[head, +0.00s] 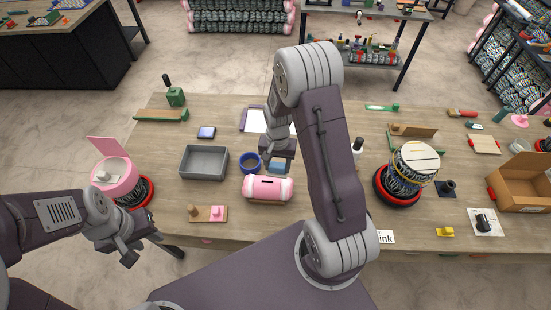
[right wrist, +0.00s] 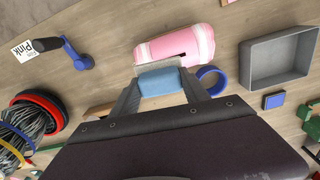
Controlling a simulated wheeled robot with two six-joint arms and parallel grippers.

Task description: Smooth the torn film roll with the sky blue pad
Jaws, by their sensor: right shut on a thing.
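The pink film roll (head: 267,188) lies on its side on the table, with paler ends and a dark slit-like tear in its film. It also shows in the right wrist view (right wrist: 170,47). My right gripper (right wrist: 162,88) is shut on the sky blue pad (right wrist: 160,80), just behind the roll in the head view, where the pad (head: 276,168) shows below the fingers. Whether the pad touches the roll I cannot tell. My left gripper (head: 130,250) hangs off the table's front left; its jaw opening is unclear.
A blue ring (head: 249,162) and a grey bin (head: 204,177) stand left of the pad. A wooden board with a pink patch (head: 208,214) lies at the front. A wire spool (head: 405,175) and a cardboard box (head: 521,185) stand to the right.

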